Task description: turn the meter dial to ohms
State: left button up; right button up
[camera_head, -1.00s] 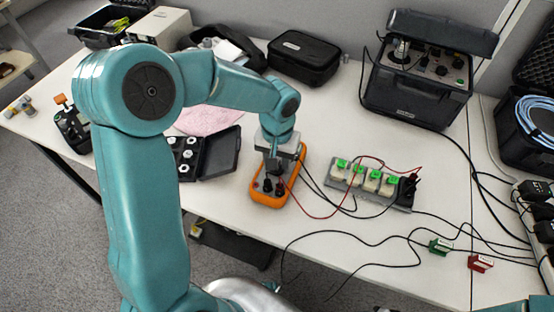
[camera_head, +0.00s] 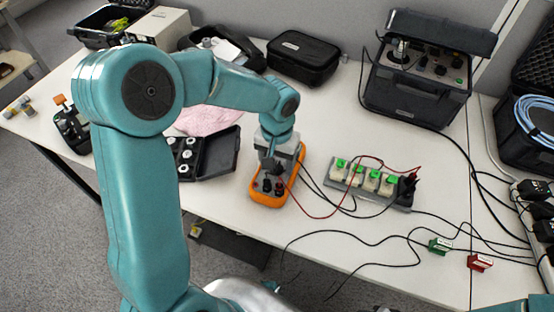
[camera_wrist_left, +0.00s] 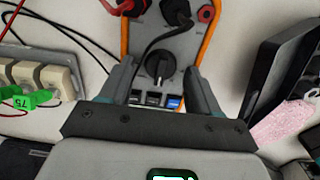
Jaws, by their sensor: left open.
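The orange-edged meter (camera_head: 262,201) lies on the white table near the middle of the head view, with leads plugged into its near end. My left gripper (camera_head: 272,165) is over the meter and hides much of its face. In the left wrist view the black meter dial (camera_wrist_left: 159,68) shows between the two open fingers of my left gripper (camera_wrist_left: 160,80). A gap shows on each side of the dial. The dial markings are too small to read. The meter (camera_wrist_left: 205,38) also shows its plugs and a row of buttons there. My right gripper is not in view.
A grey block with several green-topped modules (camera_head: 371,180) stands right of the meter, with red and black leads between them. A black open case (camera_head: 222,153) lies to the left. A black pouch (camera_head: 303,57) and an instrument case (camera_head: 418,85) stand behind.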

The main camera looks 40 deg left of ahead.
aim_at(277, 164)
pick_arm(q)
notch_tip(277, 164, up, 16)
jog(key=p, duration=0.2)
jog(key=shift+r, duration=0.15)
jog(key=f, duration=1.6)
jog(key=shift+s+f, duration=0.15)
jog(key=shift+s, duration=0.15)
jog(key=c, duration=1)
